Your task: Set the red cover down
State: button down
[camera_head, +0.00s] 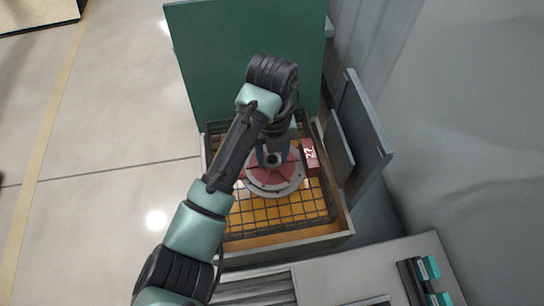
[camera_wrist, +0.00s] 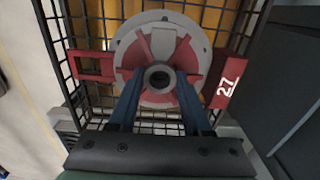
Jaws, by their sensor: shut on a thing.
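The red cover (camera_wrist: 133,55) is a round red and pale grey disc with a dark-holed hub at its middle. A red frame-shaped tab sticks out at its left and a red block marked "27" at its right. My gripper (camera_wrist: 158,84) has its two blue fingers shut on the hub, one on each side. In the head view the cover (camera_head: 288,184) is inside a box, over a black wire grid, partly hidden by my arm. I cannot tell whether it touches the grid. My gripper (camera_head: 272,157) points down at it.
The wire grid (camera_head: 310,213) lies above an orange floor in the open box (camera_head: 290,244). A green panel (camera_head: 215,60) stands behind the box and a grey panel (camera_head: 362,130) at its right. A grey worktop (camera_head: 340,275) with dark and teal items is in front.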

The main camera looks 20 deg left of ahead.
jog(key=shift+f, duration=0.7)
jog(key=shift+f, duration=0.1)
jog(key=shift+c, duration=1.7)
grip_release()
jog(key=shift+f, duration=0.1)
